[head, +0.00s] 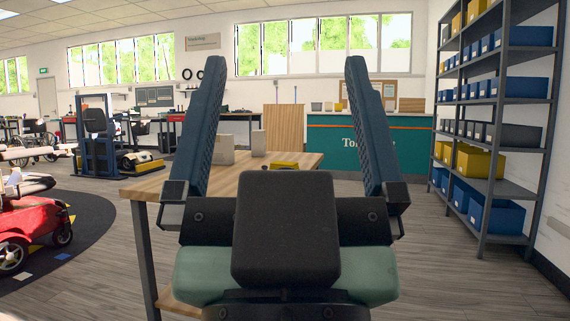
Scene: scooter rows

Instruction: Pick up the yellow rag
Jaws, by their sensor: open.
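My gripper (282,72) fills the middle of the head view, its two long blue fingers pointing up and spread wide apart with nothing between them. Beyond it, a small flat yellow thing (286,164), which looks like the yellow rag, lies on the wooden table (150,187). The dark block of my gripper hides the table just in front of it, so its full outline is unclear. My gripper is apart from it, nearer to the camera.
Pale boxes (223,150) stand on the table left of the yellow thing. A metal shelf (493,183) with blue and yellow bins stands at the right. A red scooter (32,220) is at the left on a dark mat. A teal counter (400,150) is behind. Floor right of the table is clear.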

